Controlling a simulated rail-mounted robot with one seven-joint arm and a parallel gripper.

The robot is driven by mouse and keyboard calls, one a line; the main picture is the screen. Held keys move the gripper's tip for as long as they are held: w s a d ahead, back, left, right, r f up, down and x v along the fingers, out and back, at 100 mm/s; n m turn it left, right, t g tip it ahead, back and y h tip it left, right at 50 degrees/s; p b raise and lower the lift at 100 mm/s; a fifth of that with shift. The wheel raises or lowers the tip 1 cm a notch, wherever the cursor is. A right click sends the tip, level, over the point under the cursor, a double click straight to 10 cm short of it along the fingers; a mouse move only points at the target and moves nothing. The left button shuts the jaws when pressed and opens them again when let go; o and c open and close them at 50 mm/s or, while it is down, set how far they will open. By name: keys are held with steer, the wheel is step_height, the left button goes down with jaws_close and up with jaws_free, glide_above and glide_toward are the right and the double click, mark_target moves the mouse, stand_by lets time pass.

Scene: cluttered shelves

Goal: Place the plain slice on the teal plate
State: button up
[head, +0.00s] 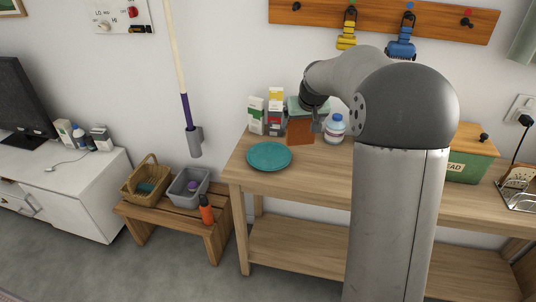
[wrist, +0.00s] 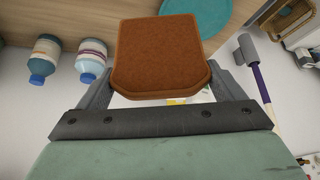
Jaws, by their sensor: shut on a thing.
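The plain slice (head: 300,132), a brown square of bread, is held in my gripper (head: 316,122) above the wooden table, to the right of the teal plate. In the wrist view the slice (wrist: 160,50) sits between the two fingers, its broad plain face toward the camera. The teal plate (head: 269,156) lies flat and empty near the table's left end. Its edge also shows at the top right of the wrist view (wrist: 258,12). The slice is apart from the plate.
Several cartons (head: 256,115) stand at the back behind the plate. A blue-capped bottle (head: 335,128) stands right of the slice. A green bread box (head: 470,165) and a toast rack (head: 518,180) are farther right. The table (head: 310,175) is clear right of the plate.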

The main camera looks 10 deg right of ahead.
steer(key=shift+w+a+f+p, duration=0.7)
steer(key=shift+w+a+f, duration=0.6)
steer(key=shift+w+f, duration=0.75)
steer(key=shift+w+a+f+p, duration=0.7)
steer(key=shift+w+a+f, duration=0.65)
steer(key=shift+w+f, duration=0.65)
steer(key=shift+w+a+f+p, duration=0.7)
steer(key=shift+w+a+f, duration=0.8)
steer(key=shift+f, duration=0.85)
steer(key=shift+w+d, duration=0.15)
steer(key=shift+d, duration=0.05)
